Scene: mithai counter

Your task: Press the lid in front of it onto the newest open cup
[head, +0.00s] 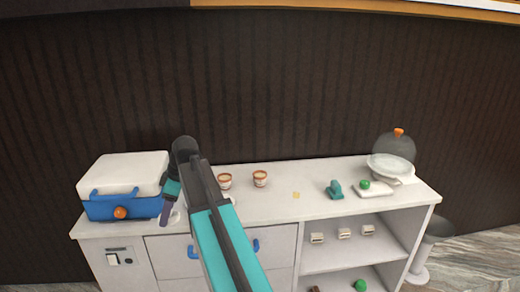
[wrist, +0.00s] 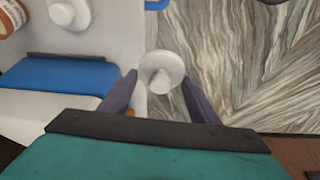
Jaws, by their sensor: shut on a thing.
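My gripper (wrist: 160,80) is shut on a white round lid (wrist: 161,71) with a raised knob, held between its two purple fingertips. In the head view my gripper (head: 167,217) is at the counter's front edge, just right of the blue-fronted box. My arm hides part of the counter near the cups.
A white box with a blue front (head: 113,207) and orange knob stands at the counter's left. To the right are a teal item (head: 335,189), a green ball (head: 365,184) on a white block, and a scale-like dish (head: 391,167). The counter's middle right is mostly clear.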

